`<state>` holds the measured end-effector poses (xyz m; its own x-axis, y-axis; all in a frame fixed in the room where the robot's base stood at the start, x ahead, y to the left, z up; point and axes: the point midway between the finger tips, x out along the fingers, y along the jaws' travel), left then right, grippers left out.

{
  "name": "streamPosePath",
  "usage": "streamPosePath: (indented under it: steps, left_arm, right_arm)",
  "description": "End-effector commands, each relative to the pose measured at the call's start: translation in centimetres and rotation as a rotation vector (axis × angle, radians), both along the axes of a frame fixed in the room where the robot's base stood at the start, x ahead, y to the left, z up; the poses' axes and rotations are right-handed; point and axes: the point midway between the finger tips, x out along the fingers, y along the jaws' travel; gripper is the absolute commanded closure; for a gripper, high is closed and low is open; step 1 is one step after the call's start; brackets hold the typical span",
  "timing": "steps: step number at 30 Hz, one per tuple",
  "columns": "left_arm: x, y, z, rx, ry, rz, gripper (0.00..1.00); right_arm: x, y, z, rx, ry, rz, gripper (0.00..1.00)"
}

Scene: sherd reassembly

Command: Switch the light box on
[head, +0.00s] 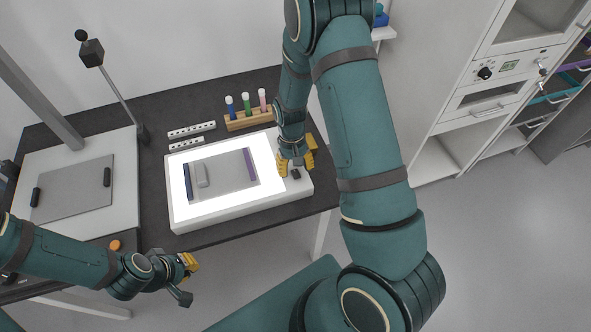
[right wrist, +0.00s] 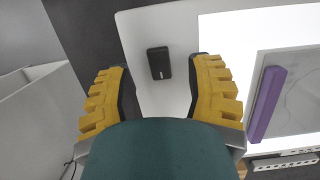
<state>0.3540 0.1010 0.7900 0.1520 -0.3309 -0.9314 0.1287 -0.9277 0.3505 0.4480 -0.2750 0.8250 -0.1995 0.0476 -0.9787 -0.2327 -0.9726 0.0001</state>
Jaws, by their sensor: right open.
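The light box (head: 180,215) is a white slab on the dark table, and its top panel glows bright white. A small black rocker switch (right wrist: 158,62) sits on its pale rim; it also shows in the head view (head: 296,174). My right gripper (head: 297,161) is open above that rim. In the right wrist view its yellow fingers stand on either side of the switch, apart from it, with nothing between them. My left gripper (head: 186,280) hangs in front of the table's front edge, open and empty.
A grey sheet (head: 225,172) with dark and purple edge bars lies on the lit panel, with a pale piece (head: 201,175) on it. Behind stand a wooden rack (head: 248,121) of coloured tubes and white perforated strips (head: 191,129). A white board (head: 125,205) with a stand is at left.

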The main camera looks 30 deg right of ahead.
Motion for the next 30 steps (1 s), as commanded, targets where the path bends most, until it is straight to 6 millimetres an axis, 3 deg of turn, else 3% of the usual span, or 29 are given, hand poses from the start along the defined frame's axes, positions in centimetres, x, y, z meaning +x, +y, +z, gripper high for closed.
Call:
streamPosePath:
  steps: [9, 15, 21, 30]
  left_arm:
    - [0.0, 0.0, 0.0, 0.000, 0.000, 0.000, 1.00]
    - [0.0, 0.0, 0.0, 0.000, 0.000, 0.000, 1.00]
    - [0.0, 0.0, 0.0, 0.000, 0.000, 0.000, 1.00]
    - [0.0, 0.0, 0.0, 0.000, 0.000, 0.000, 1.00]
  right_arm:
    - [1.4, -0.3, 6.4, 0.001, -0.004, 0.000, 0.47]
    - [1.9, -0.4, 9.2, 0.001, -0.001, 0.000, 0.47]
    - [2.0, -0.5, 10.3, 0.000, 0.001, -0.001, 0.47]
    - [2.0, -0.5, 10.3, 0.000, 0.002, -0.001, 0.47]
